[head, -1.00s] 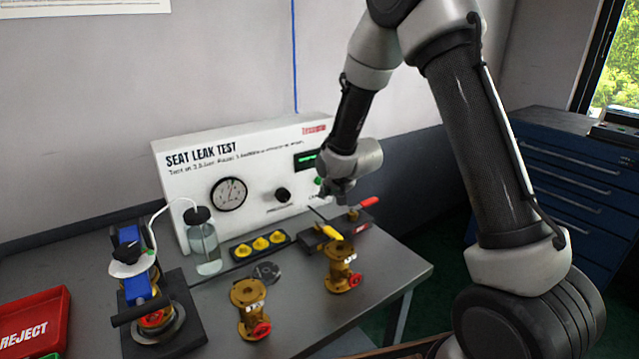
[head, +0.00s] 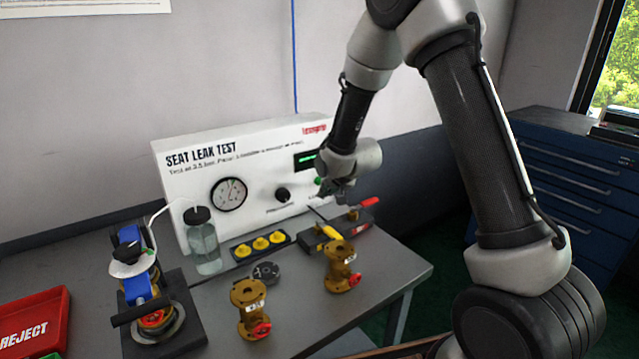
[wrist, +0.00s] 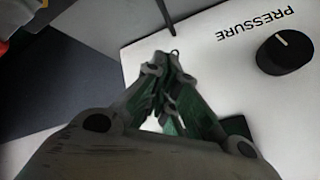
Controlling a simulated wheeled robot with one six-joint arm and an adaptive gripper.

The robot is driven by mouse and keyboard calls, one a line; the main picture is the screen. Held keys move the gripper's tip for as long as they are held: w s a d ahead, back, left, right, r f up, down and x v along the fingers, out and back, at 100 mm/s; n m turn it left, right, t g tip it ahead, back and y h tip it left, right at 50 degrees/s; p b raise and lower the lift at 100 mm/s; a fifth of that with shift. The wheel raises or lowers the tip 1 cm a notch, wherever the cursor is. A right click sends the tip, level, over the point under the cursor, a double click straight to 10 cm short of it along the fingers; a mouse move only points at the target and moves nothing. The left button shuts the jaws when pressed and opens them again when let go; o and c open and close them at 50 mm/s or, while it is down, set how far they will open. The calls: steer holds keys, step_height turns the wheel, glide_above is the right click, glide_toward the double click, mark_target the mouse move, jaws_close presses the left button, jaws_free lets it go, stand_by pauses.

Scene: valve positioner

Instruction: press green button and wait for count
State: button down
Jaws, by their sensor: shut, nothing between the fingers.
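The white seat leak test panel (head: 240,180) stands at the back of the bench. A small green button (head: 318,181) shows at its right side, just left of my wrist and below the lit green display (head: 306,159). My gripper (head: 341,196) is shut and empty, close in front of the panel's lower right. In the wrist view my gripper (wrist: 172,60) has its fingers together over the white panel face, with the black pressure knob (wrist: 285,52) to the right. The green button cannot be made out in the wrist view. I cannot tell whether the fingertips touch the panel.
Brass valves (head: 250,308) stand on the grey bench (head: 225,290). A glass bottle (head: 203,240) stands before the panel. A red reject bin (head: 30,322) is at far left.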

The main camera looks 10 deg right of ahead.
steer(key=shift+w+a, duration=0.15)
steer(key=shift+w, duration=0.15)
steer(key=shift+w+a, duration=0.15)
steer(key=shift+w, duration=0.25)
stand_by(0.6)
steer(key=shift+s, duration=0.15)
steer(key=shift+s+d, duration=0.35)
steer(key=shift+s, duration=0.3)
steer(key=shift+s+d, duration=0.3)
steer(key=shift+s, duration=0.5)
steer(key=shift+s+d, duration=0.35)
steer(key=shift+s, duration=0.4)
steer(key=shift+s+d, duration=0.3)
steer(key=shift+s, duration=0.5)
